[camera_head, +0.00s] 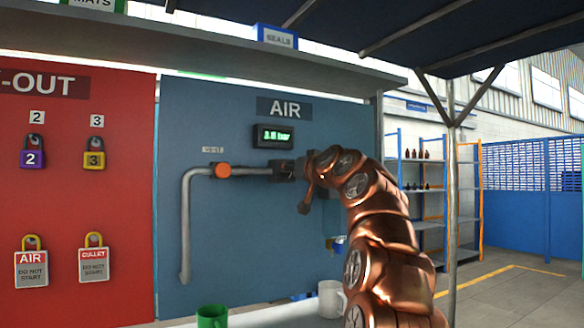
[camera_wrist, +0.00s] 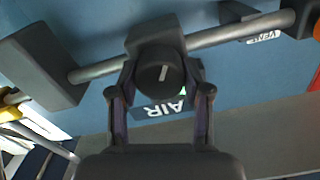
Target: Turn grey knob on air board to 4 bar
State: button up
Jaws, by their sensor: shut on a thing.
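The blue air board (camera_head: 230,250) carries a pipe and a small dark display (camera_head: 272,136) with green digits. They look like 3.8 bar, but the last digit is blurred. In the wrist view the dark grey knob (camera_wrist: 158,74) has a white pointer line and sits on a block on the pipe. My gripper (camera_wrist: 160,88) has one finger on each side of the knob and is shut on it. In the head view my gripper (camera_head: 303,178) is at the right end of the pipe, and my wrist hides the knob.
An orange vent knob (camera_head: 222,170) is on the pipe to the left. The red lock-out board (camera_head: 90,205) with padlocks is further left. A green mug (camera_head: 212,317) and a white mug (camera_head: 330,299) stand below the air board. A canopy post (camera_head: 452,210) rises to the right.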

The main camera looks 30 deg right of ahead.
jog(key=m+p, duration=0.2)
jog(key=m, duration=0.1)
jog(key=m+p, duration=0.1)
jog(key=shift+s+r+m+p, duration=0.1)
jog(key=shift+r+m+p, duration=0.2)
jog(key=shift+p, duration=0.05)
jog(key=shift+d+f+m+p, duration=0.15)
jog(key=shift+m+p, duration=0.25)
jog(key=shift+m, duration=0.2)
jog(key=o, duration=1.2)
jog(key=shift+f, duration=0.1)
jog(key=shift+c, duration=0.2)
jog(key=s+a, duration=0.1)
jog(key=s, duration=1.1)
